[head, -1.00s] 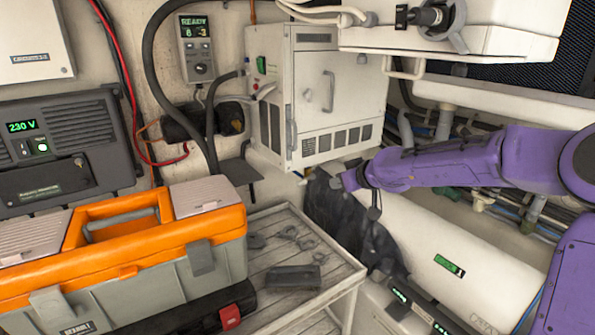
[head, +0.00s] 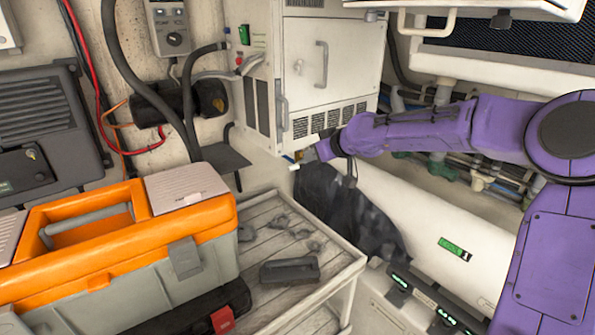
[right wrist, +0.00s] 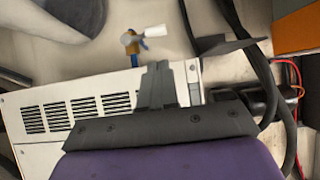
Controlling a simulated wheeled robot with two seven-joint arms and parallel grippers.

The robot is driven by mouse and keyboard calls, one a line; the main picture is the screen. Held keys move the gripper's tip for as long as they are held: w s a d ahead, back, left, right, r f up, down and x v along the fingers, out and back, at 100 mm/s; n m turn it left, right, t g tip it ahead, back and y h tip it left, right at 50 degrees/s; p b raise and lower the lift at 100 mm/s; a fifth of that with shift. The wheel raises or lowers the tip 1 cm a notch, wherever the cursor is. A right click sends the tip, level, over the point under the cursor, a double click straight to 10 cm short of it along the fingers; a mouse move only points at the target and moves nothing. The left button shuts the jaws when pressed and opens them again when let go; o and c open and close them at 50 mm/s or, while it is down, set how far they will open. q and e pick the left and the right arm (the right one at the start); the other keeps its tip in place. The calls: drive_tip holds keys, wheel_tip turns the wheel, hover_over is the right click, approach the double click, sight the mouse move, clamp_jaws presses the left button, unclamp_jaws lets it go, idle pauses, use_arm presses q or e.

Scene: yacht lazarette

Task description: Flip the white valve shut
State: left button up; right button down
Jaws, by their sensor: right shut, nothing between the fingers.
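The white valve handle (right wrist: 154,32) shows in the right wrist view, sticking out to the right from a small brass and blue valve body (right wrist: 131,44). In the head view only a small white end of the handle (head: 294,167) shows, beside my gripper at the lower edge of the white cabinet. My right gripper (right wrist: 160,68) is shut and empty. Its fingertips point toward the valve, with a visible gap in the wrist picture. In the head view the right gripper (head: 310,155) partly hides the valve. My left gripper is not in view.
The white cabinet (head: 350,70) stands close beside my right gripper. Black hoses (head: 187,100) and a dark shelf plate (head: 219,157) are to the left. An orange toolbox (head: 120,235) sits on a slatted bench (head: 335,262). A white cylinder (head: 430,225) lies below my right arm.

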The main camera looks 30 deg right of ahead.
use_arm(q)
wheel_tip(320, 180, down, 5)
drive_tip(key=b, duration=0.3)
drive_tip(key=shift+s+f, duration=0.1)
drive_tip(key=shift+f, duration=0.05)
use_arm(e)
drive_tip(key=x, duration=0.8)
